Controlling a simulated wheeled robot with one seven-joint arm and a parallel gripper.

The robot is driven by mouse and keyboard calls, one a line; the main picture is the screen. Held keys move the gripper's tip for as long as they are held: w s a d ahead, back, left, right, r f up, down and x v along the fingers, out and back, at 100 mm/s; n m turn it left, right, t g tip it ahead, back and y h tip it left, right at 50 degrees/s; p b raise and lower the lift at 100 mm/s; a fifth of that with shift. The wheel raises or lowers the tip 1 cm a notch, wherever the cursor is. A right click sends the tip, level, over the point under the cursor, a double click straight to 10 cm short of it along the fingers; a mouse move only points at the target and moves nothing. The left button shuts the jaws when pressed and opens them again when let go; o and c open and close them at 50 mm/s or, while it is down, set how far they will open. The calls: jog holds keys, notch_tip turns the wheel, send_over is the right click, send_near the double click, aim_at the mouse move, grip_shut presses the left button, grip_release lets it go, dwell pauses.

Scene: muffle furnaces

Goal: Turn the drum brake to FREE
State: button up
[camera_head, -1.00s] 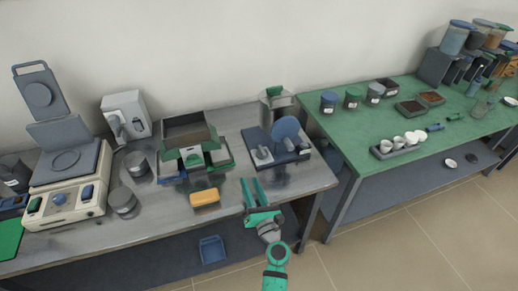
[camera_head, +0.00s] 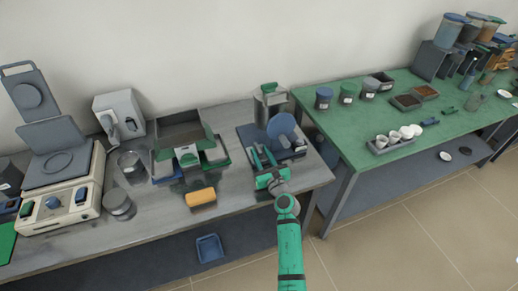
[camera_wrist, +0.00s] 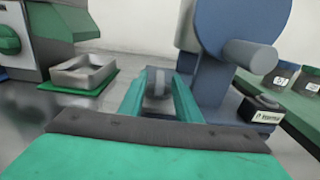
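The drum unit has an upright blue disc (camera_head: 283,127) on a dark blue base; in the wrist view the disc (camera_wrist: 235,28) carries a grey cylindrical handle (camera_wrist: 250,55). A small grey upright part (camera_wrist: 157,82), which may be the brake, appears between my fingertips. My gripper (camera_head: 262,156) is over the left front of the base, and it fills the lower wrist view (camera_wrist: 158,95). Its green fingers are apart, one on either side of the grey part; I cannot tell whether they touch it. A labelled dark block (camera_wrist: 262,110) sits to the right; its label is too blurred to read.
A yellow-orange block (camera_head: 201,197) lies near the bench's front edge. A grey-green hopper-like unit (camera_head: 183,140) stands to the left. A grey open tray (camera_wrist: 84,73) shows at left in the wrist view. A green table (camera_head: 350,130) stands to the right.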

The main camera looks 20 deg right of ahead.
aim_at(255, 143)
jog(key=shift+w, duration=1.55)
